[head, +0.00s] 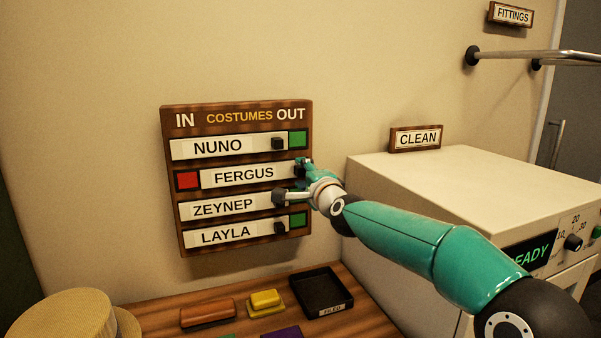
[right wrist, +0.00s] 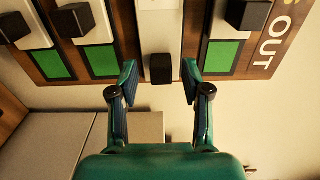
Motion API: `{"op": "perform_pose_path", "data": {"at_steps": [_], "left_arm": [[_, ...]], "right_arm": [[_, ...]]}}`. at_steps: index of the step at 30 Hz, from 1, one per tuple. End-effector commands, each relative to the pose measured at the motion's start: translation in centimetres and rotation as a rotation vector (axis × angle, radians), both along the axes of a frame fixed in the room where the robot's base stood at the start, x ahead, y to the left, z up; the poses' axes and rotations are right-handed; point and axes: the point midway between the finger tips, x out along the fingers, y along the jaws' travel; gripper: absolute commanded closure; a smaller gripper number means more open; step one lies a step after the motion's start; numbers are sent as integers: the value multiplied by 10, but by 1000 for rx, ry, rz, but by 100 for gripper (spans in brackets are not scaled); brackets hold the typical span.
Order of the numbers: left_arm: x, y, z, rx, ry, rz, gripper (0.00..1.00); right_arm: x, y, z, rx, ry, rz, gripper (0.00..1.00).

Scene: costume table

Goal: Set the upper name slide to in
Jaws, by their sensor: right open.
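The wooden in/out board (head: 236,108) hangs on the wall with several name slides. The top slide, NUNO (head: 217,147), sits at the IN side, with green showing at its right. The FERGUS slide (head: 243,174) below it sits at the OUT side, with red showing at its left. ZEYNEP (head: 222,207) and LAYLA (head: 225,235) sit at the IN side. My right gripper (head: 298,181) is open at the board's right edge. In the right wrist view its fingers (right wrist: 160,78) stand on either side of the FERGUS slide's dark knob (right wrist: 161,68), with gaps showing. My left gripper is out of view.
The NUNO knob (right wrist: 247,13) and ZEYNEP knob (right wrist: 75,20) are close beside the fingers. A cream machine (head: 430,175) stands at the right. A black tray (head: 322,292), yellow block (head: 264,300) and straw hat (head: 65,315) are on the table below.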

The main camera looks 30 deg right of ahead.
Motion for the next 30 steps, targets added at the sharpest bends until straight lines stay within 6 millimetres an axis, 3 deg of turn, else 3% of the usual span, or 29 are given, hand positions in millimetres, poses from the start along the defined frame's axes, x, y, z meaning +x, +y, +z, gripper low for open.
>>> {"op": "perform_pose_path", "data": {"at_steps": [10,19,30], "left_arm": [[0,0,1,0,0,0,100],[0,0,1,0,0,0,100],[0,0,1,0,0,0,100]], "right_arm": [[4,-1,-1,0,0,0,52],[3,-1,-1,0,1,0,100],[2,-1,-2,1,4,-2,100]]}}
